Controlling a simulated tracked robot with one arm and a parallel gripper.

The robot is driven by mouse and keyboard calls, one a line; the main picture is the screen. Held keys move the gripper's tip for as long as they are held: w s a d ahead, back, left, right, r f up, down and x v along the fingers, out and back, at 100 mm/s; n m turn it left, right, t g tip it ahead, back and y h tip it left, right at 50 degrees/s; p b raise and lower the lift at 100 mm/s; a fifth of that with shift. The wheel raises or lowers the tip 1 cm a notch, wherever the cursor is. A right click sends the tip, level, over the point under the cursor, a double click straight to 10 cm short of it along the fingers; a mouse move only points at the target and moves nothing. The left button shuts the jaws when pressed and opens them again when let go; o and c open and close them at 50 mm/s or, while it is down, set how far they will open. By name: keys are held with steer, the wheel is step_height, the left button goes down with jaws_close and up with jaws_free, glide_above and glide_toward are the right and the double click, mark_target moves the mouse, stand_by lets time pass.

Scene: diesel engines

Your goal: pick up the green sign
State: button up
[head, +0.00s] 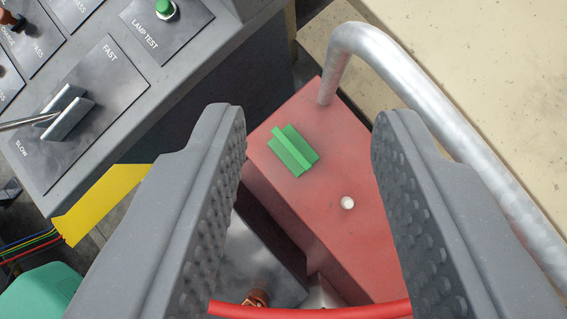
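The green sign (285,157) is a small bright green piece with a raised rib. It lies on top of a red box (335,205), near the middle of the head view. My gripper (308,130) is open, with one grey ridged finger on each side of the picture. The green sign shows in the gap between the fingers, closer to the left finger, and neither finger appears to touch it. How far the fingertips are above it I cannot tell.
A silver pipe (440,130) bends down to the red box on the right. A grey control panel (150,75) with a lever and green button stands at upper left. A yellow piece (100,203) and a red cable (310,312) lie near the left finger and bottom edge.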

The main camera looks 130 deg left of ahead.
steer(key=w+d+f+n+g+y+b, duration=0.1)
steer(key=d+f+n+g+y, duration=0.1)
steer(key=f, duration=0.5)
steer(key=w+d+f+n+g+y, duration=0.1)
steer(key=d+f+n, duration=0.1)
steer(key=f, duration=0.4)
steer(key=n+g+y+b, duration=0.2)
steer(key=n+y, duration=0.1)
steer(key=n, duration=0.2)
glide_toward(301, 158)
steer(key=shift+x, duration=6.05)
steer(key=shift+c, duration=0.3)
jaws_close()
